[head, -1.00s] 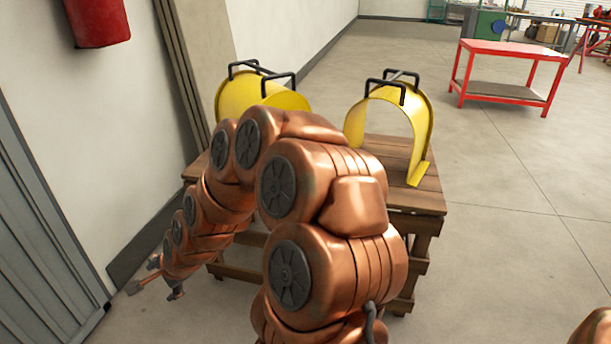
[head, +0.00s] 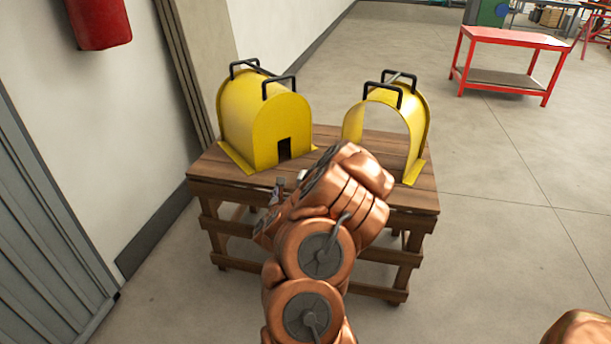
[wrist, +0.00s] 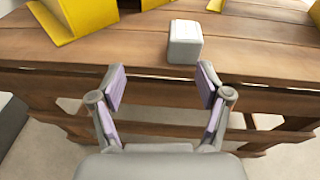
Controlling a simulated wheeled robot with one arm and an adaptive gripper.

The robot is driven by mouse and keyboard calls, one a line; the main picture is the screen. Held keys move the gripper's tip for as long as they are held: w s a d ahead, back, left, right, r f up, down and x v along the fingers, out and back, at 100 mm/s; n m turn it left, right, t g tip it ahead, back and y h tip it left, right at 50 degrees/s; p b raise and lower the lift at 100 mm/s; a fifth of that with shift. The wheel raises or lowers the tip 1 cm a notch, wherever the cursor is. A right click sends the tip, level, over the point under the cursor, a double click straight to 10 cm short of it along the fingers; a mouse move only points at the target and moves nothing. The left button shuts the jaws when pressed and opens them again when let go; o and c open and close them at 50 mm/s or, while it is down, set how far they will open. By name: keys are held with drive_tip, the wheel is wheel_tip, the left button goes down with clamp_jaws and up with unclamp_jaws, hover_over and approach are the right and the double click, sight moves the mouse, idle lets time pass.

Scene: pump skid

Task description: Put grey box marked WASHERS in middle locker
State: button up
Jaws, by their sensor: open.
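A small light-grey box (wrist: 185,42) stands on the wooden table near its front edge in the wrist view. No marking on it can be read. In the head view a small pale patch of it (head: 302,176) shows beside my arm. My gripper (wrist: 162,80) is open and empty. Its fingers point toward the box, which lies just beyond them and slightly right of the middle, apart from both. In the head view my gripper (head: 276,190) is partly hidden by my arm at the table's front. No middle locker can be made out.
The wooden table (head: 215,180) carries two yellow covers with black handles, one left (head: 275,125) and one right (head: 423,120), behind the box. A grey ribbed metal panel (head: 40,220) stands at left. A red table (head: 510,38) is far right. Open floor lies right.

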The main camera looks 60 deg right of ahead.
drive_tip(key=shift+m+g+h, duration=0.3)
drive_tip(key=shift+m+g, duration=0.3)
drive_tip(key=shift+m, duration=0.2)
drive_tip(key=shift+w+d+f+b, duration=0.15)
drive_tip(key=shift+d+b, duration=0.5)
drive_tip(key=shift+d, duration=0.8)
drive_tip(key=shift+d+f+b, duration=0.3)
drive_tip(key=shift+d+b, duration=0.35)
drive_tip(key=shift+d, duration=0.85)
drive_tip(key=shift+w+d+f+b, duration=0.15)
drive_tip(key=shift+d+b, duration=0.5)
drive_tip(key=shift+d, duration=0.8)
drive_tip(key=shift+s, duration=0.1)
clamp_jaws()
